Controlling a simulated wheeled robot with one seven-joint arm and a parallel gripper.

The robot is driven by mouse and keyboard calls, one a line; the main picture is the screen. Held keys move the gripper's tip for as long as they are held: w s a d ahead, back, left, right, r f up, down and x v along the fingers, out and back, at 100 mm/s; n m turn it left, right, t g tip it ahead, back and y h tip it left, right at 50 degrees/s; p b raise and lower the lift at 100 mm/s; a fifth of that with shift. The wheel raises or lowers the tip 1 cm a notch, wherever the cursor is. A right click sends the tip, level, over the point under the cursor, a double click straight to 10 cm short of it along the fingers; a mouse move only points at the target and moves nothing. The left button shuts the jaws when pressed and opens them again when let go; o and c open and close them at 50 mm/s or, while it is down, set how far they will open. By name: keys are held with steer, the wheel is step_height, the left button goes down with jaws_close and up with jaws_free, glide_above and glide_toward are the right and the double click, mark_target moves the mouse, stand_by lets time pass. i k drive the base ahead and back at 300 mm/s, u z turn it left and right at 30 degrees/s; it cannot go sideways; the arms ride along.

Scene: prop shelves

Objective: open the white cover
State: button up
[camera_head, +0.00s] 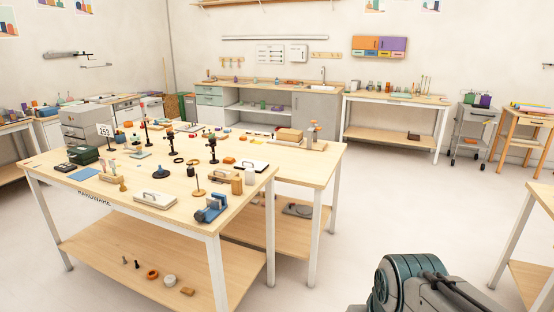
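No single thing is plainly the white cover. A small white box (299,52) is fixed to the back wall. Whether any of them opens is too small to tell. My arm shows at the bottom right, well apart from the table. My gripper is not visible.
The wooden worktable (110,190) is crowded with small tools, stands and boxes. A blue tool (211,209) sits near its front right corner. Open floor (400,195) lies right of the tables. A grey cart (473,130) and another table (535,225) stand at the right.

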mark_target(257, 165)
steer(key=i, duration=2.5)
steer(key=u, duration=0.8)
steer(key=i, duration=0.5)
